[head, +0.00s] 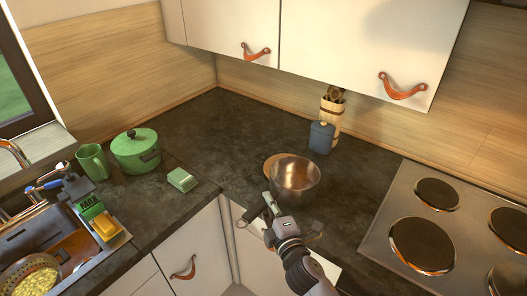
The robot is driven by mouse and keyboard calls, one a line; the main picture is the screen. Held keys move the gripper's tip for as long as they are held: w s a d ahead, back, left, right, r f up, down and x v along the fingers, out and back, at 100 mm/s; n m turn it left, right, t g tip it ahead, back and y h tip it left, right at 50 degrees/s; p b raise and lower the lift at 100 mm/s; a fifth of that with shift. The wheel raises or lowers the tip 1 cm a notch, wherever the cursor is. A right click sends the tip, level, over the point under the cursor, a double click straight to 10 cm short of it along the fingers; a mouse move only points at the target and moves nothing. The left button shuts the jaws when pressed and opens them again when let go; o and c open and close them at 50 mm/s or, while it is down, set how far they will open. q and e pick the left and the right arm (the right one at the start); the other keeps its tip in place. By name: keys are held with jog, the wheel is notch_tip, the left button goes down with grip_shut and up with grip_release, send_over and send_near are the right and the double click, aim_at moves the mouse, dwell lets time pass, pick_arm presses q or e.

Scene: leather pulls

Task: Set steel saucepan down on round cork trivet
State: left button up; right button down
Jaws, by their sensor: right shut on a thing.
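The steel saucepan (297,183) is upright near the front edge of the dark counter. The round cork trivet (268,164) shows only as a thin edge at the pan's upper left; the pan hides the rest. The pan overlaps the trivet in this view, but I cannot tell whether it touches it or hangs above. My right gripper (268,209) is at the pan's near left side, shut on the saucepan by its handle, which is mostly hidden. My left gripper is not in view.
A blue-grey canister (321,137) and a wooden utensil holder (331,115) stand behind the pan. The hob (460,222) is at right. A green box (182,180), green pot (136,151) and green mug (93,161) stand left. Counter between box and pan is clear.

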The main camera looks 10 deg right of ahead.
jog(key=w+d+r+p, duration=0.15)
jog(key=w+r, duration=0.35)
jog(key=w, duration=0.7)
jog(key=shift+w+a+f+b, duration=0.1)
jog(key=shift+w+f+b, duration=0.05)
jog(key=shift+f+b, duration=1.2)
jog(key=shift+w+a+f+b, duration=0.1)
jog(key=shift+f+b, duration=1.15)
jog(key=shift+f, duration=0.2)
jog(key=shift+d+f+b, duration=0.1)
jog(key=shift+f+b, duration=0.2)
jog(key=shift+f, duration=0.05)
jog(key=c, duration=1.4)
grip_release()
jog(key=shift+s, duration=0.1)
jog(key=shift+c, duration=0.2)
jog(key=s, duration=1.2)
jog(key=shift+d+r, duration=0.25)
jog(key=shift+d, duration=0.2)
